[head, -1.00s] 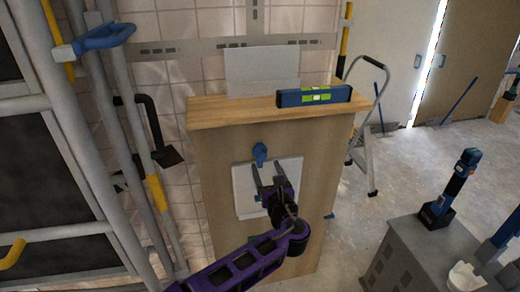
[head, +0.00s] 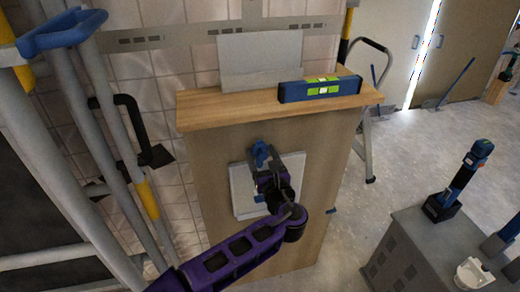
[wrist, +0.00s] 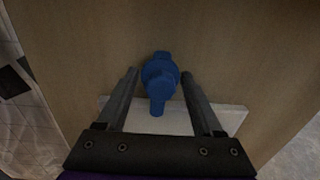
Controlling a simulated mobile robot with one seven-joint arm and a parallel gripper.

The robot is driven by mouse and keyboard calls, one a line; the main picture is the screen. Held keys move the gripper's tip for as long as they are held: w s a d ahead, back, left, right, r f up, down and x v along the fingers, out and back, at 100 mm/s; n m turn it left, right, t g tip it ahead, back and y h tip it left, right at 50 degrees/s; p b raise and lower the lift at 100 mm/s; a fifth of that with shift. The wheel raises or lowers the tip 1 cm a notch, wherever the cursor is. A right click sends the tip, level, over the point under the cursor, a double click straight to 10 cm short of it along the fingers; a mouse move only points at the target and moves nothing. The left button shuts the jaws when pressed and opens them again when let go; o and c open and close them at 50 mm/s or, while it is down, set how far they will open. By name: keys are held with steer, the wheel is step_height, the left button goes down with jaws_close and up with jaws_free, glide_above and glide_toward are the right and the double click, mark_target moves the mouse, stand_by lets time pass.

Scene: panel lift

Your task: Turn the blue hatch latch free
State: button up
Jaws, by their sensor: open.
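The blue hatch latch (head: 260,150) is mounted on the front of the wooden cabinet, at the top edge of a white hatch panel (head: 238,180). In the wrist view the latch (wrist: 159,82) stands upright, its lower end overlapping the top of the white panel (wrist: 236,118). My gripper (wrist: 158,75) is open, with one finger on each side of the latch and a gap on both sides. In the head view my gripper (head: 268,168) is close in front of the latch and hides part of it and of the panel.
A blue level (head: 320,89) and a grey board (head: 260,60) are on the cabinet's wooden top (head: 215,108). Scaffold poles with a blue clamp (head: 62,32) stand at the left. A grey cabinet (head: 420,255) with a blue tool (head: 460,180) is at the right.

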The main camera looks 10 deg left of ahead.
stand_by(0.3)
jaws_close()
steer(key=shift+m, duration=0.3)
steer(key=m+p, duration=0.2)
steer(key=m, duration=0.3)
steer(key=shift+r, duration=0.15)
steer(key=m+p, duration=0.1)
steer(key=m, duration=0.5)
steer(key=shift+a+m, duration=0.1)
steer(key=shift+m, duration=0.3)
steer(key=m, duration=0.6)
steer(key=m+b, duration=0.2)
steer(key=m, duration=0.3)
steer(key=shift+r+m+b, duration=0.1)
steer(key=shift+m+b, duration=0.2)
steer(key=shift+b, duration=0.05)
